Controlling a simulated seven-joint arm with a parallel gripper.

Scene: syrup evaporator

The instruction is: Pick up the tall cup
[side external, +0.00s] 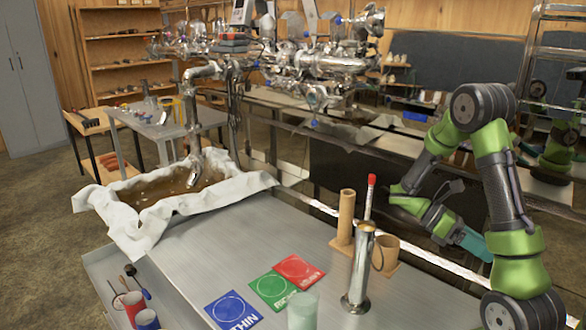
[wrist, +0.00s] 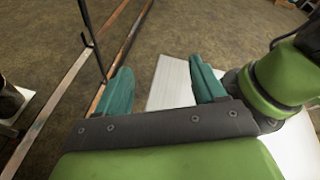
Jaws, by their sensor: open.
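A tall shiny steel cup (side external: 358,270) with a round base stands upright on the grey metal table, right of the coloured cards. A thin red-topped rod (side external: 370,190) rises at its mouth; I cannot tell whether it is inside or behind. Behind the cup is a wooden holder with a tall tube (side external: 346,215) and a shorter, wider one (side external: 386,254). My gripper (side external: 474,244) is to the right of the cup, apart from it. In the wrist view my teal fingers (wrist: 163,84) are spread and empty, over floor and a pale surface; no cup shows there.
Blue (side external: 234,311), green (side external: 271,288) and red (side external: 300,269) cards lie on the table. A frosted cup (side external: 303,312) stands at the front edge. A cloth-lined pan of brown liquid (side external: 165,190) is at the left. The table's middle (side external: 240,235) is clear.

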